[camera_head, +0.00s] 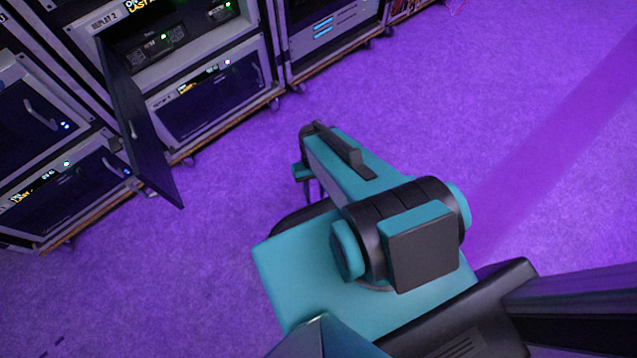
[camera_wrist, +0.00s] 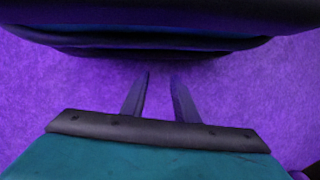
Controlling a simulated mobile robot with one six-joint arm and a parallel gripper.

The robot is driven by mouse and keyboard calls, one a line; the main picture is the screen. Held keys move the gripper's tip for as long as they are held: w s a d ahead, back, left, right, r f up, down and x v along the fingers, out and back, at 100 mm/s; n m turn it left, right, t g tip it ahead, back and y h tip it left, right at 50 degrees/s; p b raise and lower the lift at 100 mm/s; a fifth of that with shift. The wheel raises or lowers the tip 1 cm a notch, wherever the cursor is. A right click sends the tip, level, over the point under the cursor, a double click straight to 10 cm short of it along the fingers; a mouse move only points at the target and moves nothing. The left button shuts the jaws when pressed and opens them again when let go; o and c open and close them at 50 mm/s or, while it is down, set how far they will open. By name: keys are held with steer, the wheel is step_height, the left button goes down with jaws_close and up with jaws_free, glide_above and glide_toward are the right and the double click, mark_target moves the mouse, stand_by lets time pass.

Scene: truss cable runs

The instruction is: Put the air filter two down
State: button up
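I cannot make out an air filter in either view. My gripper (camera_wrist: 160,78) shows in the wrist view with its two fingers apart. In the head view my arm is folded over my own teal base, and the fingertips are not clear there.
Wheeled equipment racks (camera_head: 205,95) stand along the upper left. A dark rack door (camera_head: 135,125) hangs open, reaching out over the floor. Another rack (camera_head: 325,35) stands at the top middle. The purple carpet (camera_head: 520,120) is clear to the right.

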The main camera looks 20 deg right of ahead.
steer(key=shift+s+d+f+n+h, duration=0.15)
steer(key=shift+s+f+n+h, duration=0.2)
steer(key=shift+s, duration=0.2)
steer(key=shift+s+d+f+n+h, duration=0.1)
steer(key=shift+s+f+n+h, duration=0.1)
steer(key=shift+s+n+h, duration=0.25)
